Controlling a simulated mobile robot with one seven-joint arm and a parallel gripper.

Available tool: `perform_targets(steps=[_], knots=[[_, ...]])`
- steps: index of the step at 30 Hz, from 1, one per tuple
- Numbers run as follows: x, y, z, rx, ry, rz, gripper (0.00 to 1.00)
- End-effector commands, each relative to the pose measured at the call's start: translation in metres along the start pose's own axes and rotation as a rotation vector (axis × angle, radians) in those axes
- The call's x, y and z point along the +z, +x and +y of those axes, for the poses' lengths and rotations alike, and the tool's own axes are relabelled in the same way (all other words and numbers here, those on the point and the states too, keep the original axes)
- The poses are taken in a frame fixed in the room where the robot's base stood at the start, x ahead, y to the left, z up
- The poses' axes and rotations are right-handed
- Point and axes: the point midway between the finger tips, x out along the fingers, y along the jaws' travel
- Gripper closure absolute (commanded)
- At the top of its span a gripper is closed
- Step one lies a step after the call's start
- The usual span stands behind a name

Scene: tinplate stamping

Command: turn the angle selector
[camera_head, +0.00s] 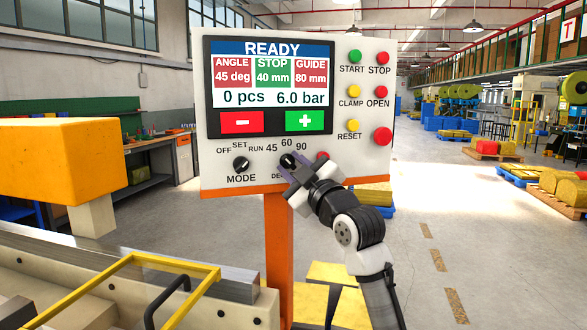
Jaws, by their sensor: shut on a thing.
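The angle selector (287,160) is a small black knob low on the white control panel, below the labels 45, 60 and 90. My gripper (289,164) reaches it from the lower right and is shut on it. The fingers cover much of the knob, so I cannot tell where its pointer stands. The lettering under the knob is mostly hidden; only "DE" shows. The panel screen (270,87) reads READY, with ANGLE 45 deg in a red field.
The black MODE knob (241,164) is left of the angle selector. A red round control (322,156) is close to my gripper's right. Coloured push buttons line the panel's right side. A yellow frame (190,264) and an orange block (62,160) stand at left.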

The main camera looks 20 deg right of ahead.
Motion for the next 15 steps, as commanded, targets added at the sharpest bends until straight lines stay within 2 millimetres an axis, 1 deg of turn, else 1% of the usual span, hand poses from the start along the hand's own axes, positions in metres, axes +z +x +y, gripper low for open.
perform_targets(steps=[8,15], knots=[[0.0008,0.0003,-0.0046,0.067,0.171,0.002,0.95],[-0.0003,0.0009,-0.0052,0.146,0.363,0.001,0.95]])
